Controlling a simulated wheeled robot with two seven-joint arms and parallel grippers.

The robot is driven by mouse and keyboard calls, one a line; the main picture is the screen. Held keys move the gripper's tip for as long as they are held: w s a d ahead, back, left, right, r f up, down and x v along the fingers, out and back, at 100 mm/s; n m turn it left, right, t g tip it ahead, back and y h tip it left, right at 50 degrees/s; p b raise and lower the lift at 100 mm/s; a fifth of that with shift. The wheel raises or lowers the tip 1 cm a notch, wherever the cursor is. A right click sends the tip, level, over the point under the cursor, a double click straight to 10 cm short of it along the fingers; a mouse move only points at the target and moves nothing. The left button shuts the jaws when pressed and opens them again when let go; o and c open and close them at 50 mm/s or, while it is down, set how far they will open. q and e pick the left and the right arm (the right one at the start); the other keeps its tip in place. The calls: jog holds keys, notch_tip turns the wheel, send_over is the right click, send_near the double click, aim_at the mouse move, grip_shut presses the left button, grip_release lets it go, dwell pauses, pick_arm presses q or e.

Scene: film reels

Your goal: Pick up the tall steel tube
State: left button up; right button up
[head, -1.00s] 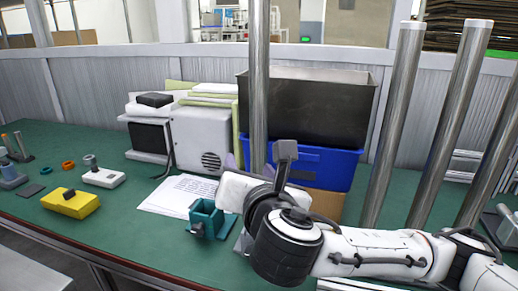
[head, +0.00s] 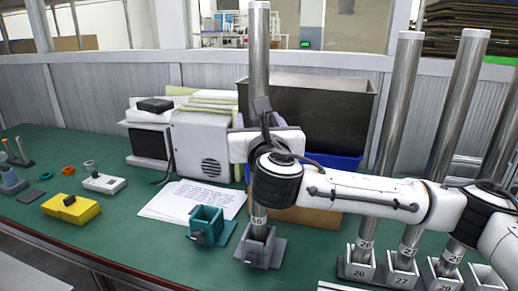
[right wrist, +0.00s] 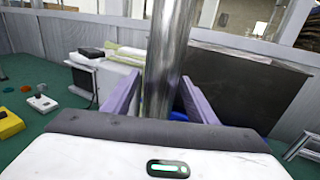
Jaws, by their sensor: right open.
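The tall steel tube (head: 258,50) stands upright in a grey holder (head: 260,248) on the green bench. My right arm crosses in front of its middle. In the right wrist view the tube (right wrist: 166,60) stands between the two purple fingers of my right gripper (right wrist: 160,97). The fingers are apart, with a gap visible on the left side; contact on the right is hard to tell. In the head view the fingers are mostly hidden behind my wrist. My left gripper is not in view.
Several more steel tubes (head: 402,90) stand in numbered holders (head: 357,265) at right, behind and below my forearm. A black bin (head: 330,105) on a blue crate stands behind the tube. A teal vise (head: 206,222), paper (head: 190,200) and yellow block (head: 70,208) lie left.

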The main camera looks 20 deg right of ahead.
jog(key=shift+x, duration=0.8)
grip_shut()
jog(key=shift+r, duration=0.1)
jog(key=shift+r, duration=0.1)
